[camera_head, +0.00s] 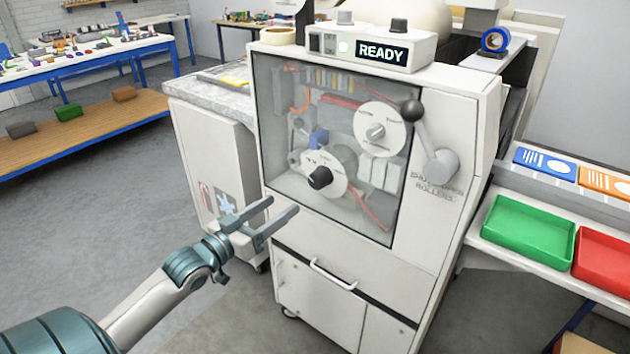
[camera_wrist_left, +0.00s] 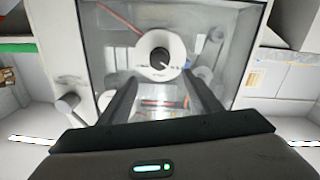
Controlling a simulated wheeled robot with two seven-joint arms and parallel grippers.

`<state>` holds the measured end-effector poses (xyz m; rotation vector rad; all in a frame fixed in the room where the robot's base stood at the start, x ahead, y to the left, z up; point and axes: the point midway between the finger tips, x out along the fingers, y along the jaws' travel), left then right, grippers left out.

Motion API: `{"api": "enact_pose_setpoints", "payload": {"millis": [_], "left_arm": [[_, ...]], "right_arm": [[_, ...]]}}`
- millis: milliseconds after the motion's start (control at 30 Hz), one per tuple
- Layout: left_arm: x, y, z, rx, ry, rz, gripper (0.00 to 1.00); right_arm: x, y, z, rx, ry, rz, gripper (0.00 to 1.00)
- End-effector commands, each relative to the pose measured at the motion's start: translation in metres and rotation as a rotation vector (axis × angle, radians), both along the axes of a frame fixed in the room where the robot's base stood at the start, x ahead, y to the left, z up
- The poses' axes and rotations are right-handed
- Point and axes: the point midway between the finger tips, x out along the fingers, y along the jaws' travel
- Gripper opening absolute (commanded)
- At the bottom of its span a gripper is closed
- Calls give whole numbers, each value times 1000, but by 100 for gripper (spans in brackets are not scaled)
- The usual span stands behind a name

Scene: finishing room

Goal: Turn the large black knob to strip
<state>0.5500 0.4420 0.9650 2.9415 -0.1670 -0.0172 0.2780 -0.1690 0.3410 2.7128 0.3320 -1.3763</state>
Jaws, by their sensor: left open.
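The large black knob (camera_head: 320,177) sits at the middle of a round white dial on the front of the white machine (camera_head: 455,110). The dial's lettering is too small to read. The knob also shows in the left wrist view (camera_wrist_left: 160,59), between and beyond the fingertips. My left gripper (camera_head: 272,222) is open and empty, in front of the machine and to the lower left of the knob, apart from it. It also shows in the left wrist view (camera_wrist_left: 160,95). My right gripper is not in view.
A second dial with a grey knob (camera_head: 376,132) is above and right. A black-balled lever (camera_head: 412,110) sticks out at the right of the panel. A display (camera_head: 382,53) on top reads READY. A drawer handle (camera_head: 333,275) is below. Green (camera_head: 528,230) and red trays (camera_head: 603,262) stand at right.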

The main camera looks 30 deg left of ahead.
Motion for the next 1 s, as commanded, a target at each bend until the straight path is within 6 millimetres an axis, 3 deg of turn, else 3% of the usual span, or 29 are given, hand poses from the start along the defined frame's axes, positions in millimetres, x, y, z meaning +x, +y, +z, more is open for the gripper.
{"api": "enact_pose_setpoints", "payload": {"millis": [700, 1000], "left_arm": [[102, -12, 3, -2, -2, -1, 58], [136, -16, 1, -1, -1, -1, 58]], "right_arm": [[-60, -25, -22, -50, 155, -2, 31], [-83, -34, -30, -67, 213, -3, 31]]}}
